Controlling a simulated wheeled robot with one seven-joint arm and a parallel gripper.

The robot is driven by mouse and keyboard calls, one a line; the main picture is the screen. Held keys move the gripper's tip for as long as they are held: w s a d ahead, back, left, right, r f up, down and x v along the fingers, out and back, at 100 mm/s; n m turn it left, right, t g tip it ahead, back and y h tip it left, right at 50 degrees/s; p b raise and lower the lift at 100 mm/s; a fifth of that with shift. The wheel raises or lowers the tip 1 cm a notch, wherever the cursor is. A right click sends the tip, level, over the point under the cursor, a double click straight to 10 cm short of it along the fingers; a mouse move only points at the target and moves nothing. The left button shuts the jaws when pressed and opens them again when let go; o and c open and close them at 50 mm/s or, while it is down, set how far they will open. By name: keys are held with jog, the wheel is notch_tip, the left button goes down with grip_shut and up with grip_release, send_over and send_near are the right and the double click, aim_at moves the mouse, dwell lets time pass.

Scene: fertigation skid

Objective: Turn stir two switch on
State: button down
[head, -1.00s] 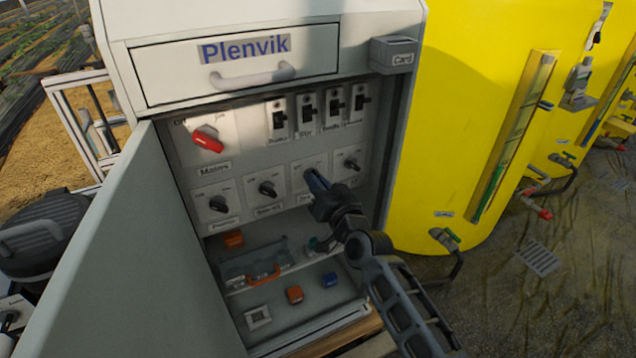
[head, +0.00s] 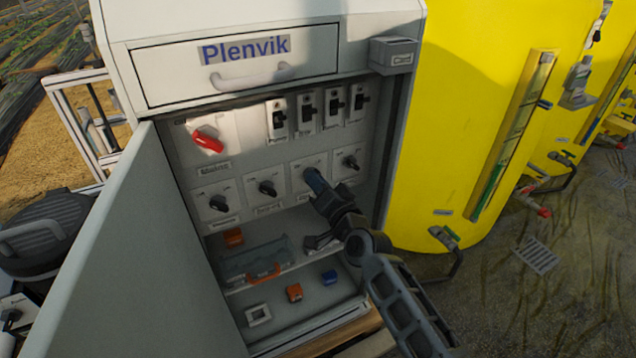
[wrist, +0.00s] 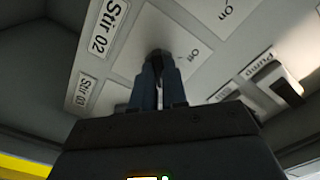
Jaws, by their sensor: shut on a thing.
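The stir two switch (wrist: 156,54) is a dark knob on a pale plate beside the "Stir 02" label (wrist: 108,22) in the wrist view. My gripper (wrist: 157,70) is shut on this knob, with a blue-grey finger on either side. The fingers hide most of the knob, so its exact angle is hard to read.
The stir three knob (head: 350,162) is close on the right and another knob (head: 267,188) on the left. Several black toggle switches (head: 308,112) and a red mains switch (head: 207,141) sit above. The open cabinet door (head: 120,250) stands left; a yellow tank (head: 450,120) stands right.

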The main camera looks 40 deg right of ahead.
jog(key=c, duration=1.2)
grip_release()
jog(key=shift+o, duration=0.2)
jog(key=v, duration=0.7)
jog(key=shift+s, duration=0.35)
jog(key=shift+a, duration=0.1)
